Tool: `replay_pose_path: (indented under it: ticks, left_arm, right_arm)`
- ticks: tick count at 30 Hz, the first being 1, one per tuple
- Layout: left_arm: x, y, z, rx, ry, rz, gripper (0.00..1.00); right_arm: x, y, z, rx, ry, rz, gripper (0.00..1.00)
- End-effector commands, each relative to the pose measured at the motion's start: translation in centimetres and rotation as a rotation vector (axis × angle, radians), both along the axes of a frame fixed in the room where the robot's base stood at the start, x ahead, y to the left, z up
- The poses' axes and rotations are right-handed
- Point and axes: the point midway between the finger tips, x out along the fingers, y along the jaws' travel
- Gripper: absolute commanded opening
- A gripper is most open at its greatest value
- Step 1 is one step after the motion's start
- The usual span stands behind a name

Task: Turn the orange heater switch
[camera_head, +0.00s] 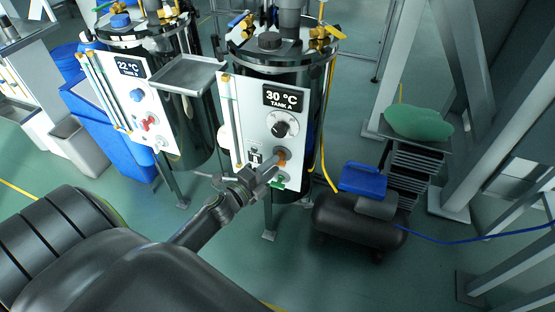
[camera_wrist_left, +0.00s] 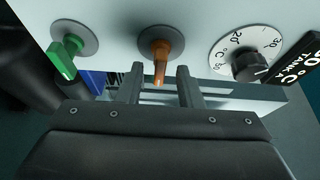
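The orange heater switch (camera_wrist_left: 161,50) is on the white panel of the tank marked TANK A, and its lever points toward my left gripper in the wrist view. In the head view the orange switch (camera_head: 281,157) shows just beyond the gripper's tip. My left gripper (camera_wrist_left: 161,78) is open, with one finger on each side of the orange lever. I cannot tell whether the fingers touch it. The left gripper (camera_head: 270,168) also shows in the head view, in front of the panel's lower part. My right gripper is not in view.
A green switch (camera_wrist_left: 66,55) and a black dial (camera_wrist_left: 250,62) flank the orange switch. The TANK A display (camera_head: 284,98) reads 30 °C. A second tank's panel (camera_head: 140,95) stands left, with a metal tray (camera_head: 187,73) between. A compressor (camera_head: 355,220) stands on the floor right.

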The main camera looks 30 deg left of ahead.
Motion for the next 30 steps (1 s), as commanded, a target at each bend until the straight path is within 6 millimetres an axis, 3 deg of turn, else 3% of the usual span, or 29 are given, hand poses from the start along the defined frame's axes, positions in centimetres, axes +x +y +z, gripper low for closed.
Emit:
replay_pose_path:
  ticks: [6,17,25,30]
  left_arm:
    - [2.3,-0.3,0.0,0.001,0.0,0.0,0.33]
    - [2.8,-0.4,0.0,0.0,0.0,0.0,0.33]
    - [2.8,-0.4,0.0,0.0,0.0,0.0,0.0]
    - [2.8,-0.4,-0.1,-0.002,0.0,0.0,0.0]
  right_arm:
    - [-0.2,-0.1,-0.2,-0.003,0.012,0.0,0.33]
    - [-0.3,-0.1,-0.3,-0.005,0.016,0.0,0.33]
    - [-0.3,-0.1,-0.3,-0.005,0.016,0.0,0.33]
    - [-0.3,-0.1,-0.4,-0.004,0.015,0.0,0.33]
